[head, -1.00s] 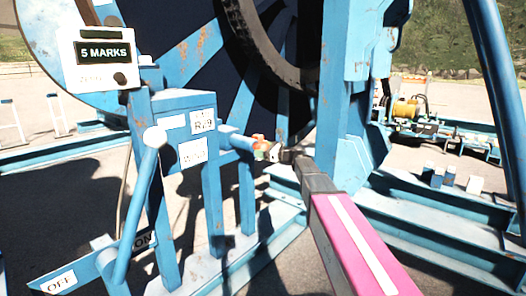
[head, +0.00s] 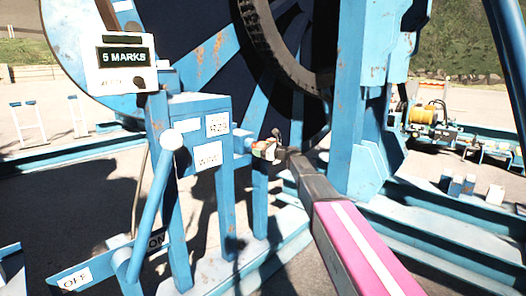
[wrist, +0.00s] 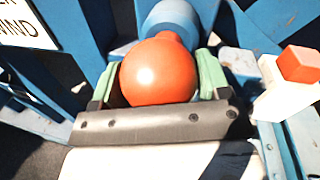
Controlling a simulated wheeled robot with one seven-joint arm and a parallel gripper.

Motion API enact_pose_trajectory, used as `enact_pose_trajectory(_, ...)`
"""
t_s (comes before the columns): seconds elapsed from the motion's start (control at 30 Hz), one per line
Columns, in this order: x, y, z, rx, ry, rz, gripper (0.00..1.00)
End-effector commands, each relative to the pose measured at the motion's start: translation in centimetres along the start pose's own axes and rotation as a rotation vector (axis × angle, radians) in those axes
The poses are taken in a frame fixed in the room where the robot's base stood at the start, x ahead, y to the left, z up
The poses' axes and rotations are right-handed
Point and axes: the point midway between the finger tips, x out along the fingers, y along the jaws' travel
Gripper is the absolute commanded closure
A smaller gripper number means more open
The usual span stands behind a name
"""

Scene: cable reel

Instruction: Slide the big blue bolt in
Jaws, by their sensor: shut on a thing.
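The big blue bolt (wrist: 172,18) is a thick blue cylinder with a round orange knob (wrist: 158,72) on its near end. In the head view the bolt (head: 241,145) comes out of the right side of the blue post box (head: 200,108). My gripper (wrist: 158,80) has its green-padded fingers on both sides of the knob and is shut on it. In the head view my gripper (head: 266,150) is at the bolt's outer end, right of the box. The bolt's far end is hidden inside the box.
A blue lever with a white ball (head: 172,136) stands in front of the box, between ON and OFF plates. A counter (head: 125,55) reads 5 MARKS. The large reel (head: 215,50) is behind. A white piece with an orange block (wrist: 300,64) sits right of my gripper.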

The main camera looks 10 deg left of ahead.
Motion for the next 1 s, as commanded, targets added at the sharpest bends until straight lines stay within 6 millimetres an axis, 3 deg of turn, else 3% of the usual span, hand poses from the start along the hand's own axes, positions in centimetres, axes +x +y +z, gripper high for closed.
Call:
enact_pose_trajectory(0.03,0.4,-0.2,0.0,0.0,-0.001,-0.002,0.21)
enact_pose_trajectory(0.1,0.4,-0.2,0.0,0.0,-0.001,-0.002,0.07)
enact_pose_trajectory(0.47,-0.5,-0.1,0.0,0.0,0.0,-0.002,0.07)
enact_pose_trajectory(1.0,-9.2,0.0,0.0,0.0,0.0,-0.002,0.07)
